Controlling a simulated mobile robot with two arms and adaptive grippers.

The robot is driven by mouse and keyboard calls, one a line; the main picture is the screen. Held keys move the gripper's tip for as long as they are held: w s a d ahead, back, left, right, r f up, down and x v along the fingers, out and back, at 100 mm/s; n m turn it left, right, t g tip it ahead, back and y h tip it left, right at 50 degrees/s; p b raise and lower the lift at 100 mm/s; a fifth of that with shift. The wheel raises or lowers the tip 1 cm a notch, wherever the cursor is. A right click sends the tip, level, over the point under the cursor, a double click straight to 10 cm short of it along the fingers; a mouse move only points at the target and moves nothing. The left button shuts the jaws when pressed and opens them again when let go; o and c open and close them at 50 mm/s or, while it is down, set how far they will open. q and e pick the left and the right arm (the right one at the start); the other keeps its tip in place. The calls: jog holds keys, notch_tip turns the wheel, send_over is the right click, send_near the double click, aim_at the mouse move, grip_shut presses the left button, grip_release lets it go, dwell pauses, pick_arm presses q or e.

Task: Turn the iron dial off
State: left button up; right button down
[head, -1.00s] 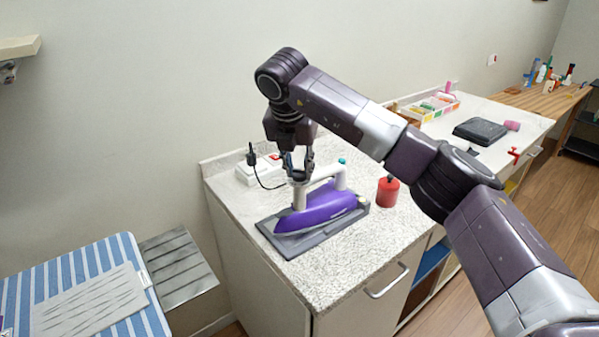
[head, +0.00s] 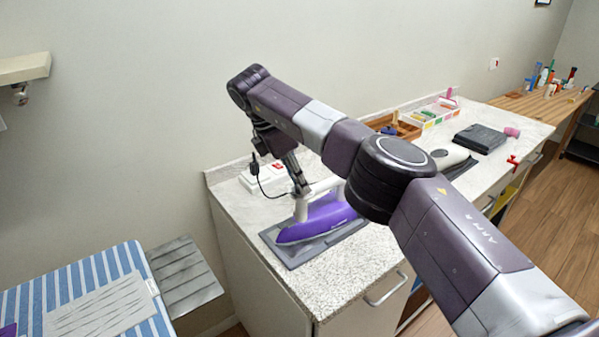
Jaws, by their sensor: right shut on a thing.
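A purple and white iron (head: 318,219) rests on a dark grey pad (head: 290,256) on the speckled counter. My right gripper (head: 301,190) points down at the front top of the iron's white handle. It is shut on the iron's dial, which its fingers hide. My right arm crosses in front of the rear end of the iron and hides it. My left gripper is out of view.
A white power strip with a red switch (head: 277,167) and a black plug (head: 254,166) stand by the wall behind the iron. A blue-striped ironing board (head: 75,272) is at the left. The front counter corner is clear.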

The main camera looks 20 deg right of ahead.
jog(key=shift+r+m+g+p, duration=0.15)
jog(key=shift+m+g+p, duration=0.15)
jog(key=shift+m+p, duration=0.65)
jog(key=c, duration=1.6)
grip_release()
